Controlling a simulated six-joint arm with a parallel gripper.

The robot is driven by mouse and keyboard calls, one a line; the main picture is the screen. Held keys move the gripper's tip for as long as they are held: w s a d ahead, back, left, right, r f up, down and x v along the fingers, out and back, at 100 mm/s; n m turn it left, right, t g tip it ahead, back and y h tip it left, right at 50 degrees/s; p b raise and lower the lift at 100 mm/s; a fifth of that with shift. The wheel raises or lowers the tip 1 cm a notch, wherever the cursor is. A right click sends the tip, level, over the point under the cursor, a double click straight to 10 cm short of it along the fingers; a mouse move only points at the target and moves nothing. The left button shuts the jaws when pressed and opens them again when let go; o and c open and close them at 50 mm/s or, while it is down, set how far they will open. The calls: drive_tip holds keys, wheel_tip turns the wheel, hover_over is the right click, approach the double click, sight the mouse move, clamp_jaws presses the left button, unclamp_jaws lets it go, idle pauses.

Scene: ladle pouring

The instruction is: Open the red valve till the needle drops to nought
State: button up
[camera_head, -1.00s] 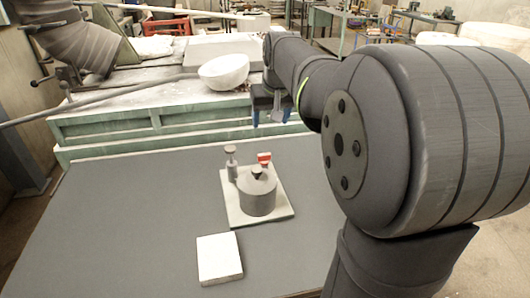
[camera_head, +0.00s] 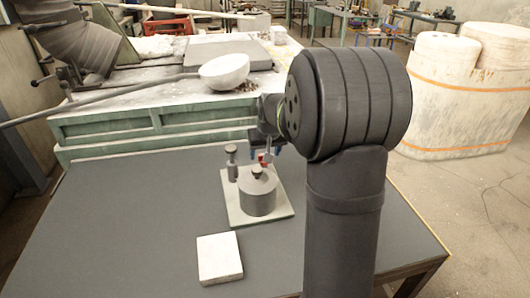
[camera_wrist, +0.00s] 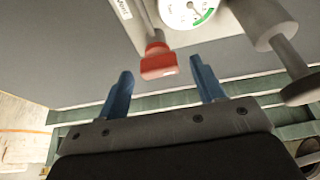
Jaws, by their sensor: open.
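The red valve handle (camera_wrist: 158,62) shows in the wrist view between and just beyond the two blue fingers of my gripper (camera_wrist: 161,68). The fingers are open, with a gap on each side of the handle. In the head view the red valve (camera_head: 263,158) shows at the back of the small pot rig, with my gripper (camera_head: 265,153) right at it. A white gauge dial (camera_wrist: 188,12) with a green arc is cut off by the top edge of the wrist view. I cannot read its needle. A grey lidded pot (camera_head: 258,197) stands on a pale base plate (camera_head: 238,217).
A short grey post (camera_head: 231,165) stands left of the valve on the same plate. A white block (camera_head: 219,259) lies in front. A green bench with a white bowl (camera_head: 224,70) and a long bar stands behind. The left of the dark table (camera_head: 130,225) is clear.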

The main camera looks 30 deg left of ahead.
drive_tip(key=shift+w+f, duration=0.1)
drive_tip(key=shift+f, duration=0.1)
drive_tip(key=c, duration=1)
